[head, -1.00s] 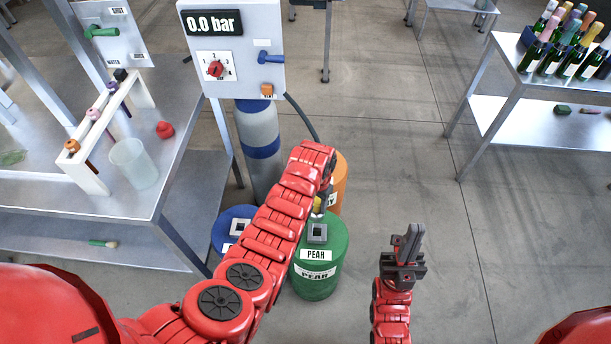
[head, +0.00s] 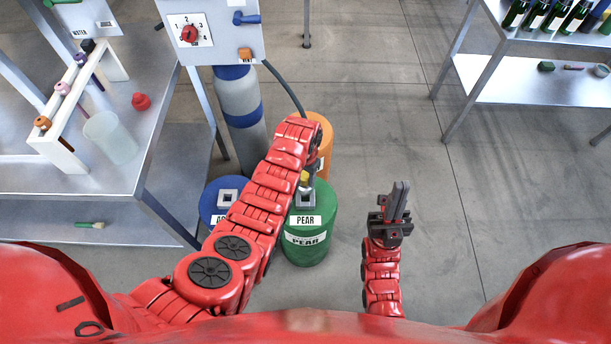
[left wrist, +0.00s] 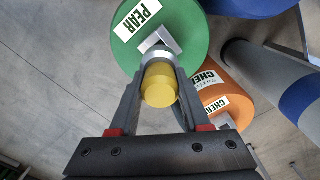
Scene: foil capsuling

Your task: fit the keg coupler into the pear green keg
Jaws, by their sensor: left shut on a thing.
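The green pear keg (head: 305,248) stands on the floor in the head view, with a square grey fitting on its top. It also shows in the left wrist view (left wrist: 188,25). My left gripper (left wrist: 160,92) is shut on the keg coupler, which has a yellow top (left wrist: 159,85) and a grey body. In the head view the coupler (head: 304,178) shows just above the keg's fitting, partly behind my left arm. I cannot tell whether it touches the fitting. My right gripper (head: 397,200) is apart to the right of the keg, empty; its finger gap is unclear.
An orange cherry keg (head: 321,150) and a blue keg (head: 211,203) stand close by the pear keg. A grey gas cylinder (head: 240,105) with a hose stands behind, under a regulator panel (head: 215,40). A metal table is at left.

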